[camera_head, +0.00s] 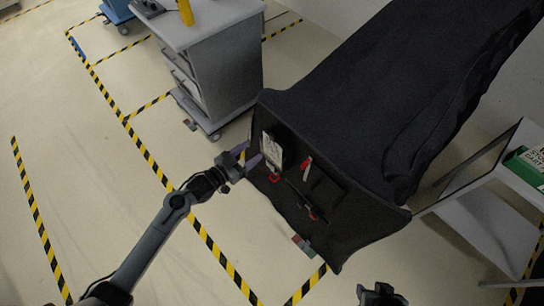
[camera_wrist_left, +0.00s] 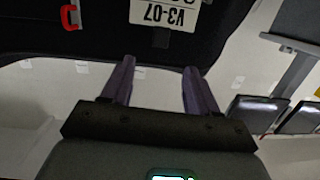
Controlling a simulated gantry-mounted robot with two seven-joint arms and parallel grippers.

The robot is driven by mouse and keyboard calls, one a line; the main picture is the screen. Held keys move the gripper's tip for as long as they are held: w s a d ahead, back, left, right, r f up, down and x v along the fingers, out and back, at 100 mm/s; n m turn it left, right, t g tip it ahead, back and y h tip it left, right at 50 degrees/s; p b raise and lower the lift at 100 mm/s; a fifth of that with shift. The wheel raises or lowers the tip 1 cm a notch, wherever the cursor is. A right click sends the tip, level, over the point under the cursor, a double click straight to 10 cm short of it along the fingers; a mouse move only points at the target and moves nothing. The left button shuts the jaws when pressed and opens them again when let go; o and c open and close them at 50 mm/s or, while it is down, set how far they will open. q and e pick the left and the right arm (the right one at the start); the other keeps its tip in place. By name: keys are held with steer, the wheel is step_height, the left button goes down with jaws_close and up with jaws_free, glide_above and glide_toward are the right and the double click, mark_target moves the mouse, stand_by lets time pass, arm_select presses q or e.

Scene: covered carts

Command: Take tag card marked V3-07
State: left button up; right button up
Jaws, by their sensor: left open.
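The tag card (camera_head: 271,150) is a white card with dark print on the end face of the black-covered cart. In the left wrist view the card (camera_wrist_left: 165,14) reads V3-07 upside down, and its far part is cut off by the top edge. My left gripper (camera_head: 247,156) has purple fingers and stands just left of the card. Its fingers (camera_wrist_left: 158,75) are apart with nothing between them, and the card lies beyond the tips. My right gripper (camera_head: 380,296) shows only as a dark part at the bottom edge.
The black cover (camera_head: 350,110) carries red clips (camera_head: 275,178) and a red-and-white tag (camera_head: 307,162) near the card. A grey drawer cart (camera_head: 225,70) stands at upper left, and a white shelf (camera_head: 490,215) with a green box is at right. Open floor lies at left.

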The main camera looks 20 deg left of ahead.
mark_target(271, 136)
arm_select(q)
steer(key=shift+t+h, duration=0.5)
steer(key=shift+h, duration=0.2)
steer(key=w, duration=0.1)
steer(key=w+d+b, duration=0.1)
steer(key=w, duration=0.1)
steer(key=w+f, duration=0.1)
steer(key=w, duration=0.1)
steer(key=shift+d, duration=0.15)
steer(key=shift+d+b+x, duration=0.25)
steer(key=shift+b+x, duration=0.05)
steer(key=shift+x, duration=2.9)
steer(key=shift+s, duration=0.15)
jaws_close()
